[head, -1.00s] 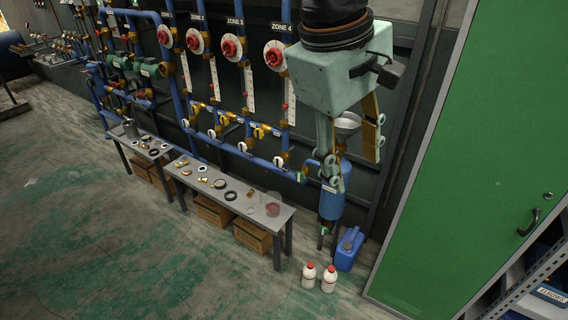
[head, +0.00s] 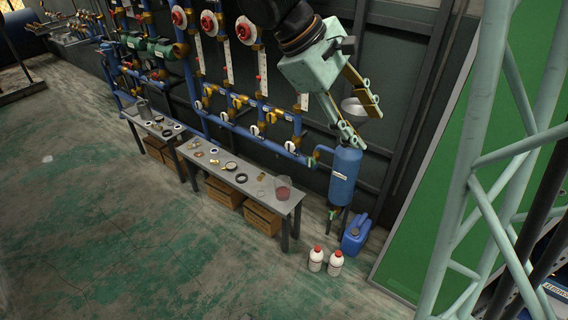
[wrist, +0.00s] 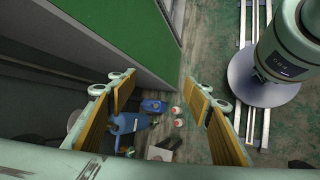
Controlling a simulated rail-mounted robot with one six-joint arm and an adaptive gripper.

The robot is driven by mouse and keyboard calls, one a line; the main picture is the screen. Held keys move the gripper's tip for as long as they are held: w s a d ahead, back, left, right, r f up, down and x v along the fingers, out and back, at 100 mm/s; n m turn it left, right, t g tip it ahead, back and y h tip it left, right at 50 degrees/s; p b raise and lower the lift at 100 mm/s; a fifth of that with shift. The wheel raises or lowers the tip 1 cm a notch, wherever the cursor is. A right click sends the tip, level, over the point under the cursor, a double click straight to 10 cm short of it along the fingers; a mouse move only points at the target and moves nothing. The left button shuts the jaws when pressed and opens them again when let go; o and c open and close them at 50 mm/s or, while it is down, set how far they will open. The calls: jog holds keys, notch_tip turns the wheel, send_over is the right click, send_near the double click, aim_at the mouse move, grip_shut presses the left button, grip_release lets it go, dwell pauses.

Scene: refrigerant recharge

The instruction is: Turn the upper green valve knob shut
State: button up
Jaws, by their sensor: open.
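The blue tank (head: 345,177) stands on legs against the wall, with a silver funnel (head: 353,107) above its top. The upper green valve knob (head: 313,161) is small, on the pipe at the tank's upper left. A lower green valve knob (head: 333,214) sits under the tank. My gripper (head: 370,129) is open and empty, above the tank and to the right of the upper knob, fingers slanting down and right. Its fingers partly overlap the funnel in the head view. In the wrist view the tank (wrist: 127,123) shows between the fingers; I cannot make out the upper knob there.
A grey bench (head: 285,207) with small parts stands left of the tank. A blue jerrycan (head: 356,234) and two white red-capped bottles (head: 316,259) are on the floor. Blue pipework (head: 275,145) lines the wall. The floor in front is open.

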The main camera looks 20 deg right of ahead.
jog(key=w+d+f+n+t+h+p, duration=0.1)
jog(key=w+d+f+n+h, duration=0.15)
jog(key=w+f, duration=0.5)
jog(key=w+d+f+n+h+p, duration=0.1)
jog(key=w+d+f+n+h, duration=0.25)
jog(key=w, duration=0.75)
jog(key=w+f+n+t+h+p, duration=0.15)
jog(key=w+f+n, duration=0.25)
jog(key=w+f, duration=0.45)
jog(key=w+a+f+n+t+h+p, duration=0.1)
jog(key=w+f+n+t, duration=0.15)
jog(key=w+f, duration=0.4)
jog(key=w+a+f+n+t+h+p, duration=0.1)
jog(key=w+f+n+t, duration=0.15)
jog(key=f, duration=0.65)
jog(key=n+t+y+p, duration=0.1)
jog(key=n+t+y, duration=0.1)
jog(key=n+t, duration=0.35)
send_near(310, 162)
jog(key=a, duration=0.1)
jog(key=s+a, duration=0.1)
jog(key=a+g, duration=0.1)
jog(key=shift+s+a+r+n, duration=0.1)
jog(key=shift+s+r+n, duration=0.05)
jog(key=shift+r+n, duration=0.15)
jog(key=shift+b+x, duration=0.4)
jog(key=shift+x, duration=6.5)
jog(key=shift+r, duration=0.1)
jog(key=shift+s, duration=0.1)
jog(key=shift+c, duration=0.5)
